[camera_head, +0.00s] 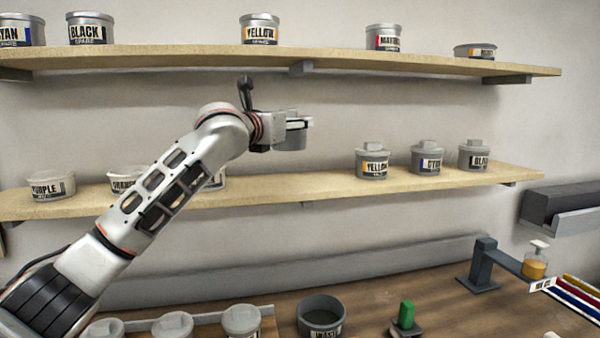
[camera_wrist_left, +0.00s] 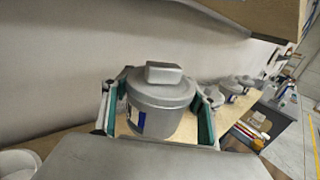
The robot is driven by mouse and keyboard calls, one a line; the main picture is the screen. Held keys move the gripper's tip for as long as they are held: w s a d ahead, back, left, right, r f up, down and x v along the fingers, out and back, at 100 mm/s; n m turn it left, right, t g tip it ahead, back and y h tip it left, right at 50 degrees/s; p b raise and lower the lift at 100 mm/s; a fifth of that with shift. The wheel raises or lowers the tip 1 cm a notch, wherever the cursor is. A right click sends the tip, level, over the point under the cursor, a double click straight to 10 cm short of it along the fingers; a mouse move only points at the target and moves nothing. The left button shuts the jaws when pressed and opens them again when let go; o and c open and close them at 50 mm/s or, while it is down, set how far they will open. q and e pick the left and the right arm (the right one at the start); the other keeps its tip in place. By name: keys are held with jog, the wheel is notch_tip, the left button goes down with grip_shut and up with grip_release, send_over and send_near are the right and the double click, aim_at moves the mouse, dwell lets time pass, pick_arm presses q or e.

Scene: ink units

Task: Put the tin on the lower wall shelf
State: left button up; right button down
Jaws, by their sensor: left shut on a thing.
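My left gripper (camera_head: 300,123) is shut on a grey lidded tin (camera_head: 291,141), held upright in front of the wall. The tin shows larger in the left wrist view (camera_wrist_left: 160,92), between the two green-padded fingers. Its knobbed lid faces up; its label is mostly turned out of sight. In the head view the tin's bottom shows above the bare middle of the lower wall shelf (camera_head: 300,192), with a gap in the picture. My right gripper is in neither view.
Tins labelled yellow (camera_head: 372,162), another (camera_head: 426,158) and black (camera_head: 474,155) stand right on the lower shelf. Purple (camera_head: 51,187) and others, partly behind my arm, stand left. The upper shelf (camera_head: 200,59) overhangs with several tins. Below is a workbench (camera_head: 375,290).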

aim_at(288, 139)
pick_arm(q)
notch_tip(288, 139, down, 4)
jog(key=shift+s+a+f, duration=0.1)
jog(key=shift+s, duration=0.05)
notch_tip(288, 139, down, 4)
jog(key=shift+r, duration=0.25)
jog(key=shift+f, duration=0.5)
jog(key=shift+f, duration=0.15)
jog(key=o, duration=1.5)
jog(key=shift+f, duration=0.1)
